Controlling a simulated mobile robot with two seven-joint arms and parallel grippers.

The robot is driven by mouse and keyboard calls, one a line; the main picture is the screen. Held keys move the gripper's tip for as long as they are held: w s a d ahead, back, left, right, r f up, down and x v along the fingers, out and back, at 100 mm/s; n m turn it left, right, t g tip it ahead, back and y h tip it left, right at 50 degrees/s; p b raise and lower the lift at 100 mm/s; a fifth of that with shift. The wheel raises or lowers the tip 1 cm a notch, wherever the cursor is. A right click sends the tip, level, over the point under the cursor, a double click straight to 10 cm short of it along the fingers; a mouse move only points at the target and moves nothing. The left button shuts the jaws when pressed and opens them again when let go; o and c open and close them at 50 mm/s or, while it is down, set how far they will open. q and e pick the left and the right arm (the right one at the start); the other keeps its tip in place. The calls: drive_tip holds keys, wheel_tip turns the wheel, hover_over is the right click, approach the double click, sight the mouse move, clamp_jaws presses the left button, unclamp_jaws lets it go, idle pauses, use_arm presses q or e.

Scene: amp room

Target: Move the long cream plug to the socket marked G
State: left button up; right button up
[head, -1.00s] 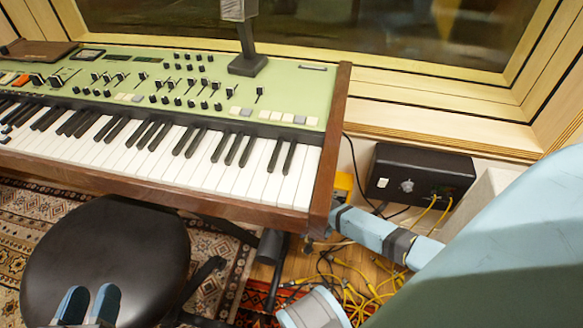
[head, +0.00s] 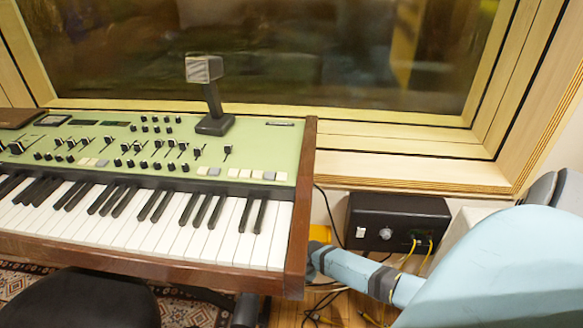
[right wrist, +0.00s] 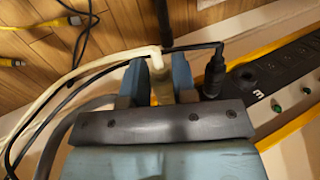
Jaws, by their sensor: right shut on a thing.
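In the right wrist view, my right gripper (right wrist: 160,72) is shut on a cream plug (right wrist: 161,90), from which a cream cable runs left. The plug's lower end is hidden between the fingers, so I cannot tell whether it is seated. A power strip (right wrist: 285,82) with a yellow edge lies to the right. It has a white mark that looks like an E or a 3; I see no readable G. In the head view the right arm reaches down beside the keyboard's right end, with its fingertips hidden. My left gripper is out of view.
A black plug (right wrist: 213,75) with a black cable stands just right of my right gripper. Yellow-tipped cables (right wrist: 70,21) lie on the wooden floor. In the head view, a keyboard (head: 305,180) and a black box (head: 398,220) flank the arm.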

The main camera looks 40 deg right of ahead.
drive_tip(key=shift+p, duration=0.45)
idle(0.5)
drive_tip(key=shift+w+d, duration=0.15)
drive_tip(key=shift+d, duration=0.05)
idle(0.5)
drive_tip(key=shift+w+d+p, duration=0.4)
drive_tip(key=shift+d+p, duration=0.1)
drive_tip(key=shift+p, duration=0.1)
idle(1.1)
drive_tip(key=shift+w+d, duration=0.2)
drive_tip(key=shift+d, duration=0.05)
idle(0.6)
drive_tip(key=o, duration=1)
